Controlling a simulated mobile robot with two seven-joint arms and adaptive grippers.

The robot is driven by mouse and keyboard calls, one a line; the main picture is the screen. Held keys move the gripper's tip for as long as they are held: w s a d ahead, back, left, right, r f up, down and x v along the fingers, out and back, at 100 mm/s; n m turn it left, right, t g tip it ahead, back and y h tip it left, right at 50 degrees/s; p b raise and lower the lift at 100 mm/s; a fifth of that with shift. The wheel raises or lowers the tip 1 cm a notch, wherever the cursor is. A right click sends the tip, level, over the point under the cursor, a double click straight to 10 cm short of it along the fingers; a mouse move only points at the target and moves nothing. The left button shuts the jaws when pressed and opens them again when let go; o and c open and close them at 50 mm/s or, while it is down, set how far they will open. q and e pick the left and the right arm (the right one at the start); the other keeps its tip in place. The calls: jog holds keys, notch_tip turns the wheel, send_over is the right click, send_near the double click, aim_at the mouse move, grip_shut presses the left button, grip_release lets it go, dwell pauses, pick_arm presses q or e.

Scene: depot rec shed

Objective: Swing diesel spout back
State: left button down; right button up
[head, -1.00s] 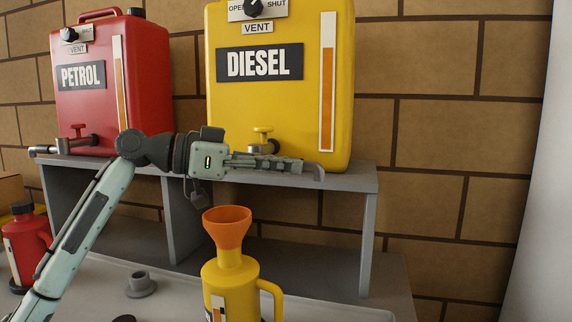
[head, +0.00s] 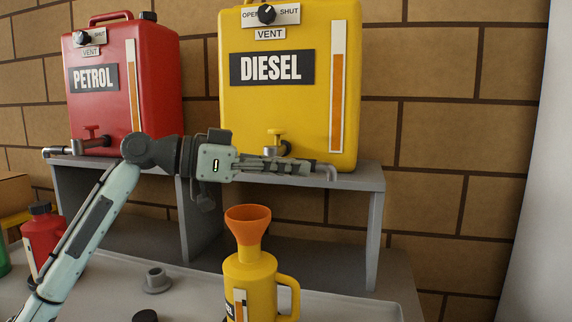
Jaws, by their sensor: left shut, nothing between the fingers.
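The yellow diesel tank (head: 290,110) stands on a grey shelf. Its tap has a yellow handle (head: 276,136) low on the front. The grey diesel spout (head: 331,173) shows its down-bent tip at the right, past my fingers; most of its length is hidden behind them. My left gripper (head: 308,169) is shut and empty, lying level in front of the spout, fingers pointing right. I cannot tell whether it touches the spout. An orange funnel (head: 248,229) sits in a yellow can (head: 250,278) below, left of the spout tip. My right gripper is out of view.
The red petrol tank (head: 155,95) stands left on the grey shelf (head: 376,184), its own spout (head: 62,151) pointing left. A red can (head: 42,236), a grey cap (head: 157,280) and a cardboard box (head: 12,188) are at the lower left. Space right of the shelf is clear.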

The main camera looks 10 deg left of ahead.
pick_arm(q)
jog(key=s+a+r+b, duration=0.1)
jog(key=s+b, duration=0.1)
jog(key=s, duration=0.7)
jog(key=shift+s+a+r, duration=0.3)
jog(key=shift+s+a, duration=0.1)
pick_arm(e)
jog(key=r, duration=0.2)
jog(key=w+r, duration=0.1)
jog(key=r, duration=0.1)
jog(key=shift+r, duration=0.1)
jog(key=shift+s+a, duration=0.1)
